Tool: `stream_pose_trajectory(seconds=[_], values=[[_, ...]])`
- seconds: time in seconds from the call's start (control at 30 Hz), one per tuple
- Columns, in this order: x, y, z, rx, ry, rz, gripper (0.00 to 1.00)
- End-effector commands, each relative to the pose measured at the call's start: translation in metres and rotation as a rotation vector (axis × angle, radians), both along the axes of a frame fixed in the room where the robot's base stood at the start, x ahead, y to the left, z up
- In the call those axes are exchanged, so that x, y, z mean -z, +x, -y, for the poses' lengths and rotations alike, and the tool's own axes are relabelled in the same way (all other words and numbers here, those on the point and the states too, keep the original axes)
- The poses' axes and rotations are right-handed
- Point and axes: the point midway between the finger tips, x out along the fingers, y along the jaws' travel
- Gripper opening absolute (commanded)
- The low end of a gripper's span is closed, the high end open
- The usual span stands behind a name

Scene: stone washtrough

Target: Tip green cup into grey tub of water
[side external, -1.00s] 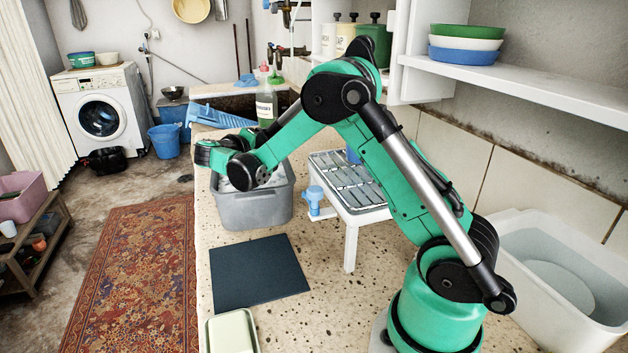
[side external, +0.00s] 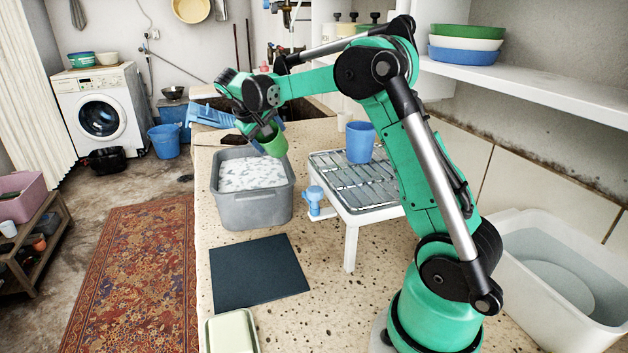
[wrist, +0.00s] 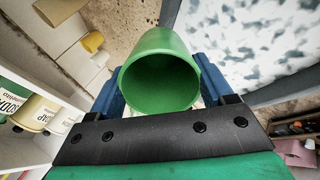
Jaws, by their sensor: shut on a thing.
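The green cup (side external: 274,146) is held in my gripper (side external: 266,131), above the far right corner of the grey tub and apart from it. The cup looks tilted in the side view. In the wrist view the blue fingers are shut on the green cup (wrist: 161,45), one on each side, and its dark open mouth faces the camera. What is inside it cannot be made out. The grey tub (side external: 255,211) stands on the speckled counter, with water and white foam in it. The foamy water (wrist: 245,40) also shows at the right of the wrist view.
A white rack (side external: 350,205) with a blue cup (side external: 360,142) on it and a blue tap-like fitting (side external: 315,197) stands right of the tub. A dark mat (side external: 258,272) lies in front. A blue ribbed board (side external: 212,116) lies behind. A white basin (side external: 540,235) is far right.

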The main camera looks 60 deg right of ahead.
Motion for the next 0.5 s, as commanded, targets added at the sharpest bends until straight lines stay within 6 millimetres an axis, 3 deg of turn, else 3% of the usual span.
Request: stream_pose_trajectory(seconds=[0.5], values=[[-0.004,0.000,0.016,0.003,0.417,0.002,0.14]])
